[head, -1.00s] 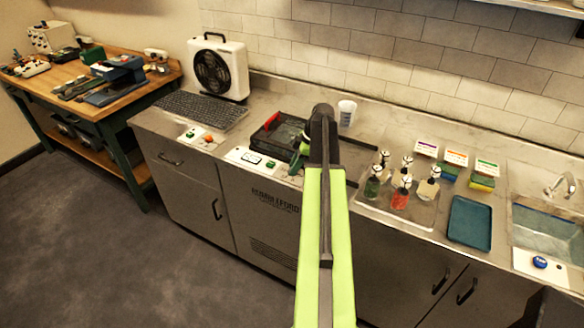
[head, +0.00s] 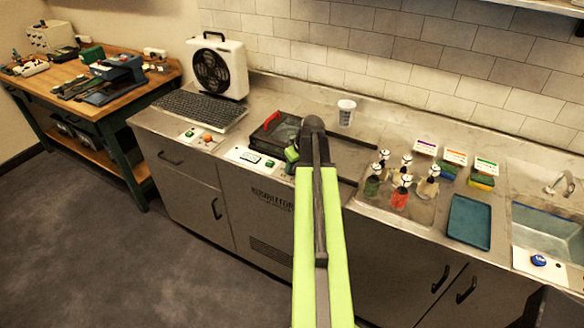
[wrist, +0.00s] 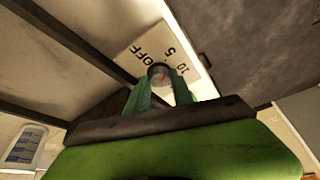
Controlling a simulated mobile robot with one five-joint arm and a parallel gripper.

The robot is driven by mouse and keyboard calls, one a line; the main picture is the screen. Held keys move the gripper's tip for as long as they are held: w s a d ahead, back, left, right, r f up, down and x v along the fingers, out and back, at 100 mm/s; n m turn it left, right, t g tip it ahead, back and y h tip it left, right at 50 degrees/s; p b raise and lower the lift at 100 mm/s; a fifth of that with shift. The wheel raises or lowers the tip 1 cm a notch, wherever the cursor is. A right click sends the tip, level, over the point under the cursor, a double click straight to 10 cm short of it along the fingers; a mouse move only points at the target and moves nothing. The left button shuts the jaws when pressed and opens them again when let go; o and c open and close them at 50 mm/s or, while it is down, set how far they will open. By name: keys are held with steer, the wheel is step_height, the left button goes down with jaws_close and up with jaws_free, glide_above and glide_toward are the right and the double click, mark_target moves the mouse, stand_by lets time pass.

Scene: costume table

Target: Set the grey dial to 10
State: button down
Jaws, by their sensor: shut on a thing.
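The grey dial (wrist: 158,70) shows in the wrist view as a small round knob on a pale plate (wrist: 128,60) marked OFF, 5 and 10. My gripper (wrist: 160,82) has its two green fingers on either side of the dial and is shut on it. I cannot read which mark the dial points to. In the head view my gripper (head: 291,154) is at the counter beside the black tray unit with a red handle (head: 270,122). The dial is hidden there behind my gripper and arm.
A white control panel (head: 243,155) with a green button lies left of my gripper. A white cup (head: 346,112) stands behind my arm. A tray of bottles (head: 420,213) and a blue tray (head: 470,222) lie to the right. A fan (head: 218,68) stands at the back left.

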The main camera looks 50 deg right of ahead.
steer(key=m+h, duration=0.1)
steer(key=m, duration=0.1)
steer(key=m+g+h, duration=0.1)
steer(key=m, duration=0.2)
steer(key=shift+a, duration=0.15)
steer(key=shift+m+g+h, duration=0.5)
steer(key=shift+m+g, duration=0.2)
steer(key=shift+m, duration=1.8)
steer(key=c, duration=1.1)
jaws_free()
steer(key=shift+w+a, duration=0.1)
